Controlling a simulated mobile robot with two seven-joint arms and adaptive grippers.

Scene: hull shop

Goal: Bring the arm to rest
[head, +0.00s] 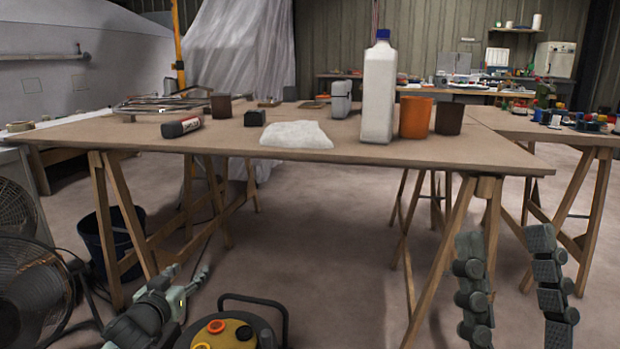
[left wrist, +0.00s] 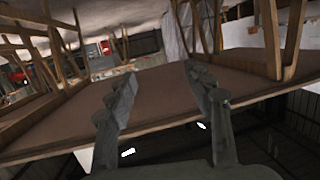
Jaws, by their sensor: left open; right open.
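My left gripper (head: 188,272) is low at the lower left in the head view, in front of the table and below its top. Its fingers are apart, and they also show spread in the left wrist view (left wrist: 162,78), with nothing between them. My right gripper (head: 505,240) is at the lower right in the head view, its two dark fingers upright and wide apart, empty. Both grippers are clear of the things on the table. Most of the right arm is out of view.
A trestle table (head: 400,152) holds a white bottle (head: 378,95), an orange cup (head: 415,117), a white heap (head: 296,135) and other items. Fans (head: 30,270) stand at left. A yellow-and-black machine (head: 232,332) is close beside my left gripper. A dark bucket (head: 100,240) stands under the table.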

